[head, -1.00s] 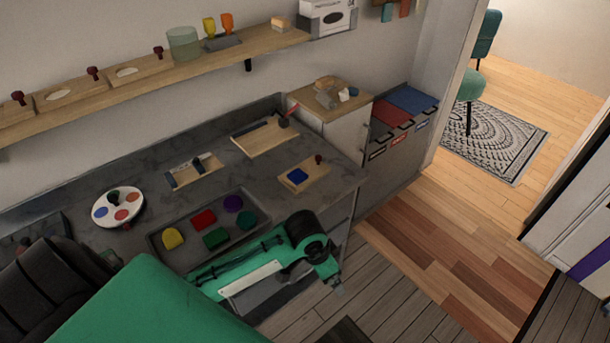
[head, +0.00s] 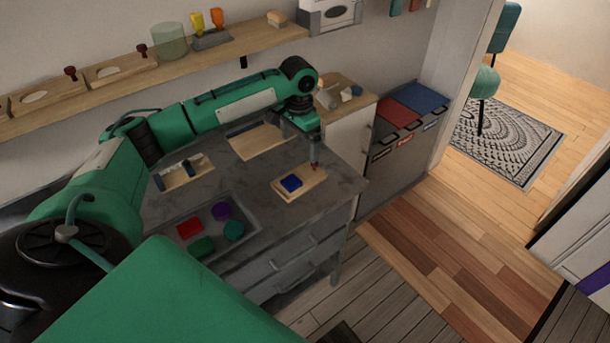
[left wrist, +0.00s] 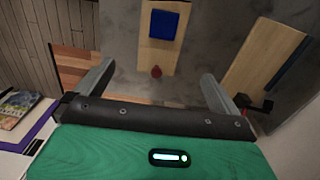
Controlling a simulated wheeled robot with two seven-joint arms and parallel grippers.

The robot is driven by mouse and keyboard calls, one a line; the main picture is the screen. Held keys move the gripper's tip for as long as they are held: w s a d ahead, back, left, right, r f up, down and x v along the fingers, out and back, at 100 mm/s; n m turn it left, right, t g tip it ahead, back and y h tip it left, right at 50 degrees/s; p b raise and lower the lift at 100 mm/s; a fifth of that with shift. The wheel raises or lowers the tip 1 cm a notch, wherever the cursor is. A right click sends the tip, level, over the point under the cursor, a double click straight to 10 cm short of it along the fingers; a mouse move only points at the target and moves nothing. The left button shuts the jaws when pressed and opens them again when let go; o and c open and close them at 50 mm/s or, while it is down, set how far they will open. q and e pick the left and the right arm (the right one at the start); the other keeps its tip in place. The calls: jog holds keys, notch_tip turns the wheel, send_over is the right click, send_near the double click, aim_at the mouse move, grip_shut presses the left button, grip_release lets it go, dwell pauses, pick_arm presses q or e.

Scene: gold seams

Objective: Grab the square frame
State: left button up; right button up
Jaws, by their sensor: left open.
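The square frame (head: 313,186) is a flat light-wood board lying on the grey counter, with a blue square (head: 291,183) on it and a dark red knob at one end. In the left wrist view the board (left wrist: 158,55) shows beyond the fingers, with its blue square (left wrist: 164,25) and the red knob (left wrist: 156,72) at its near end. My left gripper (head: 314,163) is open and points down by the knob end; in the left wrist view the knob lies between the open fingers (left wrist: 152,88). The gap between fingers and knob is hard to judge. My right gripper is not seen.
A grey tray (head: 253,220) with several coloured blocks sits to the left of the frame. Other wooden boards (head: 265,141) lie behind, and more stand on the wall shelf (head: 130,85). A white cabinet (head: 345,135) stands right of the counter, whose front edge is close.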

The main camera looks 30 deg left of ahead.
pick_arm(q)
send_over(301, 178)
jog(key=f, duration=0.7)
jog(key=shift+s+a+f+p, duration=0.1)
jog(key=shift+a+f+p, duration=0.05)
jog(key=shift+a+p, duration=0.25)
jog(key=shift+d+f, duration=0.1)
jog(key=shift+f, duration=0.1)
jog(key=f, duration=0.2)
jog(key=f+p, duration=0.1)
jog(key=f, duration=0.1)
jog(key=shift+d+f, duration=0.1)
jog(key=shift+d, duration=0.2)
jog(key=shift+f, duration=0.55)
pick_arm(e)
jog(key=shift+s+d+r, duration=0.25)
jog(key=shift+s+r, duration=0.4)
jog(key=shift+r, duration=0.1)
pick_arm(q)
jog(key=shift+c, duration=1.1)
jog(key=c, duration=0.7)
jog(key=shift+c, duration=0.6)
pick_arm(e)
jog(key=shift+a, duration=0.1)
